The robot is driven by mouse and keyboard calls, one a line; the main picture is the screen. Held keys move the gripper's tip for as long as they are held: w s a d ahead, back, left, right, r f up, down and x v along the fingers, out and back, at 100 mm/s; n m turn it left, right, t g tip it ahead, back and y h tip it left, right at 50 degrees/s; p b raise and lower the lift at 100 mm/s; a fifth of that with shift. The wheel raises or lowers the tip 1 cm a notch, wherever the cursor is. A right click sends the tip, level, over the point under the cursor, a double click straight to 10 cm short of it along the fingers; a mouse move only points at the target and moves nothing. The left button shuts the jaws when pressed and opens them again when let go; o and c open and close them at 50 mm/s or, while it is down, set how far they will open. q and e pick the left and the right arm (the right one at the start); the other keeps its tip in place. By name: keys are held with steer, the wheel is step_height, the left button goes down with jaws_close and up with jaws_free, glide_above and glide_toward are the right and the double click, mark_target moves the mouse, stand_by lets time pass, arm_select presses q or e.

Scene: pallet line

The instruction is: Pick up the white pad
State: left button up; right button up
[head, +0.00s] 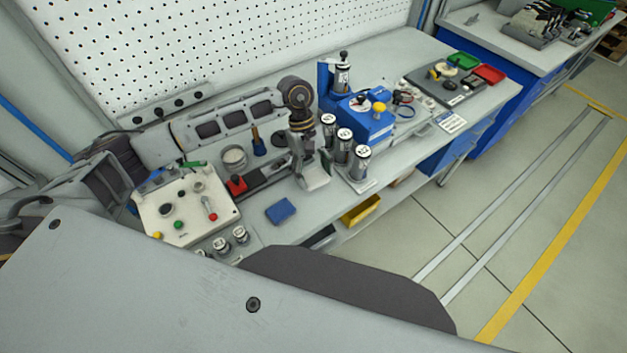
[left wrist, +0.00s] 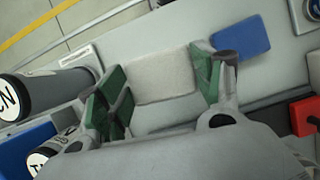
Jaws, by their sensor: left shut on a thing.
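The white pad (left wrist: 165,77) sits between the two green-lined fingers of my left gripper (left wrist: 158,90) in the left wrist view. The fingers press on its opposite edges, so the gripper is shut on it. In the head view my left gripper (head: 313,170) points down over the bench, just left of the black-and-silver cylinders. My right gripper is not in view.
A blue pad (head: 281,211) lies on the bench (head: 330,215) near the front edge; it also shows in the left wrist view (left wrist: 241,38). Several labelled cylinders (head: 343,143) stand close right of the gripper. A control panel (head: 187,208) is at left. A yellow bin (head: 360,209) sits below the edge.

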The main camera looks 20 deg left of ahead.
mark_target(318, 181)
arm_select(q)
steer(key=shift+r+b, duration=0.3)
steer(key=shift+r, duration=1.8)
steer(key=shift+o, duration=1.1)
steer(key=shift+c, duration=1.4)
steer(key=shift+s+f, duration=0.1)
